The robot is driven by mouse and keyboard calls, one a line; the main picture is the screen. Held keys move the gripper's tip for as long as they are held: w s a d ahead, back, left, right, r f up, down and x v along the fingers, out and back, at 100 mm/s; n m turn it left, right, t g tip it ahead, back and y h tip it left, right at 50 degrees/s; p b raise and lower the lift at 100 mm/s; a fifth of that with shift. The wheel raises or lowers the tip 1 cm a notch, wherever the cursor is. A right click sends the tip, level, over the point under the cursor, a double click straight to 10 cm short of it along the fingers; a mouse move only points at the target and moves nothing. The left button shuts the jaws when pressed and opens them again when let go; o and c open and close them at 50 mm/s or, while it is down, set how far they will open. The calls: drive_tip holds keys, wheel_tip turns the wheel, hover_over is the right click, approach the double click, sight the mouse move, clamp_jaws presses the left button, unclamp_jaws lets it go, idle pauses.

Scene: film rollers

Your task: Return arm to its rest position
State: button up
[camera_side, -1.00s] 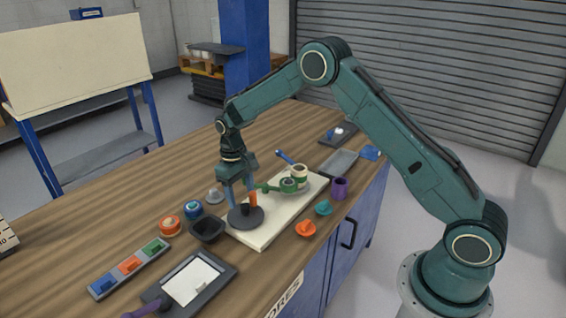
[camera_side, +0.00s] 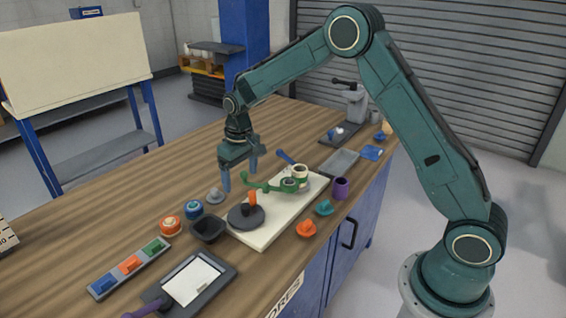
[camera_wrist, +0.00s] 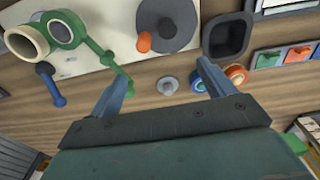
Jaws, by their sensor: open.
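My gripper (camera_side: 239,182) is open and empty, raised above the wooden table behind the white board (camera_side: 263,231). In the wrist view my gripper (camera_wrist: 165,82) shows its two blue fingers spread apart with nothing between them but a small grey knob (camera_wrist: 168,84) on the table below. The board carries a dark round disc (camera_side: 246,217) with an orange peg (camera_side: 252,198) standing at it. A green arm-like part (camera_side: 262,187) with a cream roller (camera_side: 299,172) sits at the board's far end.
A black cup (camera_side: 208,229), orange roll (camera_side: 170,225) and blue roll (camera_side: 194,209) stand left of the board. A purple cup (camera_side: 341,187), teal knob (camera_side: 324,208) and orange knob (camera_side: 306,229) lie to its right. The table's back left is clear.

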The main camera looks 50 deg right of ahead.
drive_tip(key=s+r+t, duration=0.2)
drive_tip(key=s+r, duration=1.4)
drive_tip(key=r, duration=0.2)
drive_tip(key=s+a+r+t, duration=0.1)
drive_tip(key=s+t, duration=0.1)
drive_tip(key=s, duration=1.7)
drive_tip(key=shift+a+t, duration=0.2)
drive_tip(key=shift+t, duration=0.2)
